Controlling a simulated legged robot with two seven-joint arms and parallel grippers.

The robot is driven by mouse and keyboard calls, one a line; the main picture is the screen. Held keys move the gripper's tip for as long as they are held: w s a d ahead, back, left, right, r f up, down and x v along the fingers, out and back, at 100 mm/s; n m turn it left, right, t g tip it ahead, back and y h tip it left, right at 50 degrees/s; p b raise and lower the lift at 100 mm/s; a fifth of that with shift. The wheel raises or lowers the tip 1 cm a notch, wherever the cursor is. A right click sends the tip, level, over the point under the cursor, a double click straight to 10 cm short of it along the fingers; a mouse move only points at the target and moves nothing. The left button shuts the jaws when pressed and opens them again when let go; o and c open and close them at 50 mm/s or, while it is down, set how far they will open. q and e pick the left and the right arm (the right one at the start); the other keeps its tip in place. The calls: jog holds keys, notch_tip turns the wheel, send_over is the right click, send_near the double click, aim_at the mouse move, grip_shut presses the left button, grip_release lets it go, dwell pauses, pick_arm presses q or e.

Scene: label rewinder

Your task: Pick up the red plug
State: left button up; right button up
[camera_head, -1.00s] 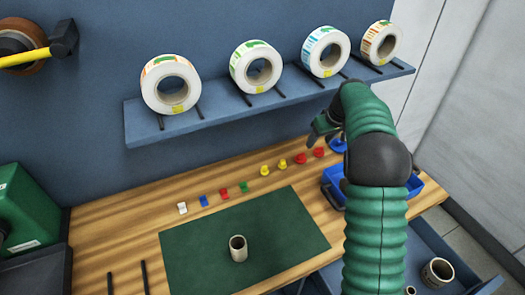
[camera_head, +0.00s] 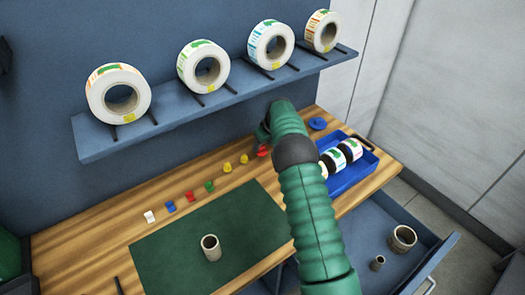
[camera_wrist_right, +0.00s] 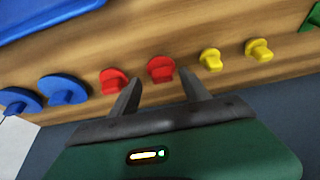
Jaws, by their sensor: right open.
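Two red plugs lie side by side in the right wrist view: one (camera_wrist_right: 161,68) sits between and just ahead of my right fingertips, the other (camera_wrist_right: 113,80) is to the left, beside the left finger. In the head view, red plug (camera_head: 262,151) shows just below my right gripper (camera_head: 262,133), which is mostly hidden by its arm. My right gripper (camera_wrist_right: 160,84) is open and empty in the right wrist view. I cannot tell whether a finger touches a plug. My left gripper is not in view.
Yellow plugs (camera_wrist_right: 210,59) and blue plugs (camera_wrist_right: 63,90) flank the red ones. Small colored clips (camera_head: 171,206) lie left along the bench. A blue tray (camera_head: 352,178) with label rolls stands right. A shelf (camera_head: 165,115) with rolls overhangs behind. The green mat (camera_head: 160,255) holds a core (camera_head: 210,247).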

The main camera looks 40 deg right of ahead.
jog(key=shift+w+a+f, duration=0.2)
jog(key=shift+w+f, duration=0.05)
jog(key=shift+f, duration=0.2)
jog(key=shift+w+a, duration=0.15)
jog(key=shift+a, duration=0.05)
jog(key=shift+d+f, duration=0.15)
jog(key=shift+d, duration=0.3)
jog(key=c, duration=0.8)
jog(key=shift+a, duration=0.1)
grip_shut()
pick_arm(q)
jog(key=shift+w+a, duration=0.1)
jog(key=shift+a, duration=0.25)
pick_arm(e)
jog(key=shift+a, duration=0.15)
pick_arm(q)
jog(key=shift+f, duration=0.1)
pick_arm(e)
jog(key=shift+r, duration=0.2)
